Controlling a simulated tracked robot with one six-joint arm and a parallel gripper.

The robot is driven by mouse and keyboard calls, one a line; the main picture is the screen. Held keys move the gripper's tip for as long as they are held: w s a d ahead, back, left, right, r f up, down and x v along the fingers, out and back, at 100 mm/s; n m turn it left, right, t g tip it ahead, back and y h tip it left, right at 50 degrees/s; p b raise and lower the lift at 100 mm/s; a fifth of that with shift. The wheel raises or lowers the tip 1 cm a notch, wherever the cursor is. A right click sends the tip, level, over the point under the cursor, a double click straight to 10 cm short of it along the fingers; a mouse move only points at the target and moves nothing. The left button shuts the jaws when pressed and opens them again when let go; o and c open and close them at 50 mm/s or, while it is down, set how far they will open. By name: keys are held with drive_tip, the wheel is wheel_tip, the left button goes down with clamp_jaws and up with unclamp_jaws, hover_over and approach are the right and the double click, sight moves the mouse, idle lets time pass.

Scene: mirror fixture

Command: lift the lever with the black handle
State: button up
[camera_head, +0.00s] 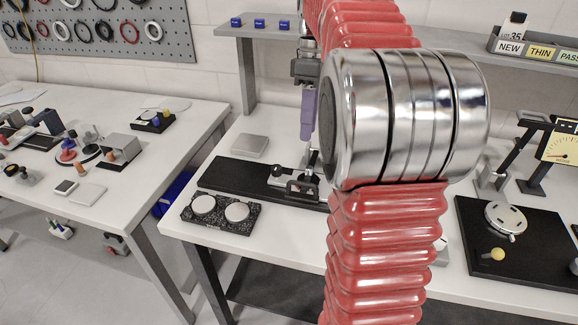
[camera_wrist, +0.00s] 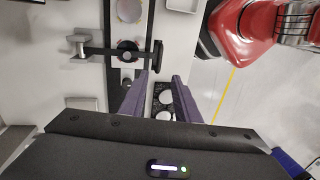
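A long black base plate (camera_head: 235,175) lies on the middle table, partly hidden by my red arm. On it are a black ball knob (camera_head: 277,170) and a metal fixture with a dark, handle-like frame (camera_head: 303,187) at its front. In the wrist view a dark bar (camera_wrist: 103,50) crosses the plate from a grey post to a black crosswise handle (camera_wrist: 157,55). It appears to be the lever, but I cannot match it surely between views. My gripper (camera_wrist: 161,76) has two purple fingers, apart and empty, pointing towards the handle side. In the head view its fingers (camera_head: 307,120) hang above the fixture.
A speckled block with two white discs (camera_head: 220,212) lies in front of the plate, and a grey box (camera_head: 249,145) behind it. A dial board with a yellow knob (camera_head: 498,254) is at right. A shelf (camera_head: 455,55) runs behind. The left table (camera_head: 105,200) is cluttered.

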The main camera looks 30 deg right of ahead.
drive_tip(key=shift+w+d, duration=0.15)
drive_tip(key=shift+w, duration=0.05)
drive_tip(key=shift+f, duration=0.15)
drive_tip(key=f, duration=0.4)
drive_tip(key=s+a+f, duration=0.1)
drive_tip(key=f, duration=0.4)
drive_tip(key=a+f, duration=0.1)
drive_tip(key=f, duration=0.3)
drive_tip(key=shift+s+a+f, duration=0.1)
drive_tip(key=shift+s+f, duration=0.05)
drive_tip(key=shift+s, duration=0.25)
clamp_jaws()
